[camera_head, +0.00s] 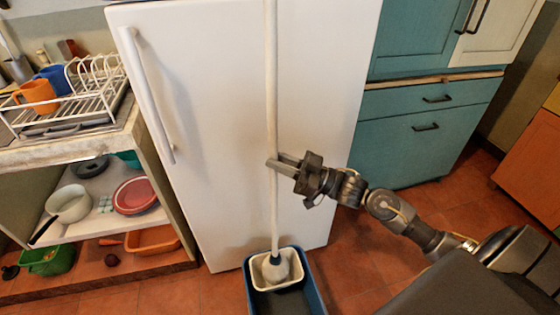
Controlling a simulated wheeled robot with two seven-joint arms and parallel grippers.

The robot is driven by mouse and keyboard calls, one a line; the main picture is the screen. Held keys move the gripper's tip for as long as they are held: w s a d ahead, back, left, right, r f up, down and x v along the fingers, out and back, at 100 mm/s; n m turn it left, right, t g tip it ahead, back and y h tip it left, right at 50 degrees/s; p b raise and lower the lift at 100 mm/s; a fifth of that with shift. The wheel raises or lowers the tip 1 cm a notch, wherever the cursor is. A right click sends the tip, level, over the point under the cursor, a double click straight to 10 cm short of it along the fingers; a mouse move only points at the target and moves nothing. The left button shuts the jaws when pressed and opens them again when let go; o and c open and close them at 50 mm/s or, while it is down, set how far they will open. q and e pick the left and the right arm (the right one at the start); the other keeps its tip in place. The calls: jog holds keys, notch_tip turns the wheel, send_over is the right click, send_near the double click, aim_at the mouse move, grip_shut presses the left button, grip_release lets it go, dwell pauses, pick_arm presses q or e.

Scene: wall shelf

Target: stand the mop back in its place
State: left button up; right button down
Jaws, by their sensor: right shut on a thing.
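The mop is a long pale pole (272,90) with a whitish head (275,270). It stands nearly upright in front of the white fridge. Its head is in the light inner basket (256,272) of a dark blue bucket (313,280) on the floor; I cannot tell whether it touches the basket's bottom. My right gripper (274,163) is shut on the pole, around its middle, above the bucket. The pole's top runs out of the picture. My left gripper is not in view.
A white fridge (215,100) stands close behind the mop. At left are open shelves with a dish rack (75,100), a pot (68,203) and a green tub (47,262). Teal cabinets (415,140) stand at right. The tiled floor (350,265) is clear right of the bucket.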

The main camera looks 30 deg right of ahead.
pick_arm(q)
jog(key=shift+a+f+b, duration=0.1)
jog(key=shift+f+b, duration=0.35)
pick_arm(e)
jog(key=shift+f, duration=0.9)
dwell(0.5)
jog(key=c, duration=1.2)
grip_release()
jog(key=shift+f, duration=0.1)
pick_arm(q)
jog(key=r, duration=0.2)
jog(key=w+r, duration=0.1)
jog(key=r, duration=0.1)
jog(key=shift+b, duration=0.35)
pick_arm(e)
jog(key=v, duration=1.1)
